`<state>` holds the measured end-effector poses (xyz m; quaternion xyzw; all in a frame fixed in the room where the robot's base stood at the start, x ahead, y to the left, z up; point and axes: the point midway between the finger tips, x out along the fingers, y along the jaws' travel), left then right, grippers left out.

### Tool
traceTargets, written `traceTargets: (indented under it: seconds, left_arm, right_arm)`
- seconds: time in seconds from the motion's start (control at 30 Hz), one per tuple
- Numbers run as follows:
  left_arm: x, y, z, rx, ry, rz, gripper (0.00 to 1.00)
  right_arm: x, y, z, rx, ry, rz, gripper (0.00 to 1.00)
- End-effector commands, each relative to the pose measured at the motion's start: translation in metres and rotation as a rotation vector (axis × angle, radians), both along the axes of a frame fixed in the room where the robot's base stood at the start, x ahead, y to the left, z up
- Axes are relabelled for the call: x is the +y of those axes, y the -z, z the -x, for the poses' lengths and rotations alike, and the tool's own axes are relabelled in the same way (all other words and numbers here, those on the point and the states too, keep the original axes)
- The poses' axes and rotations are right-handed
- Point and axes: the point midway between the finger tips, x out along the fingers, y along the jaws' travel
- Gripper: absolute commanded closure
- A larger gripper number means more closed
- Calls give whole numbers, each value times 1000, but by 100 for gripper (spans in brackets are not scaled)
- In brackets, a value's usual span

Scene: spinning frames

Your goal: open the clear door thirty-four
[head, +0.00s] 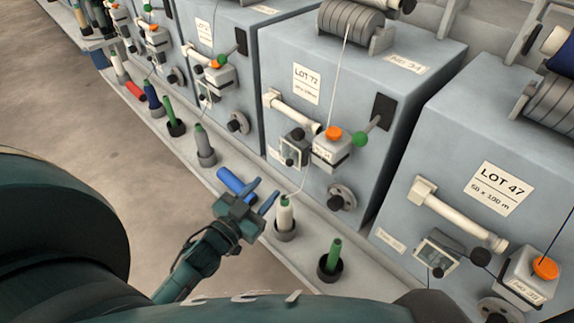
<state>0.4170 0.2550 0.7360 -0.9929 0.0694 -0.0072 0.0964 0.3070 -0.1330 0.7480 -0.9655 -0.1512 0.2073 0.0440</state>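The grey machine (345,95) in the middle carries a plate (406,63) that seems to read 34, and a LOT 72 label (307,83). On its front is a small framed clear window (293,149), apparently closed; I cannot tell for sure that it is door thirty-four. Right of it is a white box with an orange knob (333,133), and a lever with a green ball (360,139). My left gripper (265,195) is below and left of the window, apart from it, fingers spread and empty, near a white bobbin (286,210). My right gripper does not show.
A ledge along the machines holds upright bobbins, including a green one (332,258) and a grey one (204,145), and a lying blue one (236,184). A LOT 47 machine (500,150) stands at right. Thread runs down in front of the middle machine. Floor (90,120) at left is clear.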

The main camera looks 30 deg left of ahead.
Motion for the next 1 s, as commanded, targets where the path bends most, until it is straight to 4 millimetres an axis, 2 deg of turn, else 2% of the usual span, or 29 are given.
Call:
traceTargets:
  seconds: [0.03,0.2,0.43,0.6,0.9,1.0]
  left_arm:
    - [-1,-1,-12,-4,1,1,62]
    - [-6,-1,-49,-3,0,0,62]
    - [-12,0,-85,-1,-1,1,62]
    - [-14,1,-97,1,0,1,62]
    - [-14,0,-99,1,0,1,62]
    - [-14,0,-99,1,0,1,69]
  right_arm:
    - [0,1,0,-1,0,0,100]
    - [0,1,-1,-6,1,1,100]
    - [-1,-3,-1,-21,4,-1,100]
    - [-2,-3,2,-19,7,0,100]
    - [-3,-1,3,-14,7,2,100]
    - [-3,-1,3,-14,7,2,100]
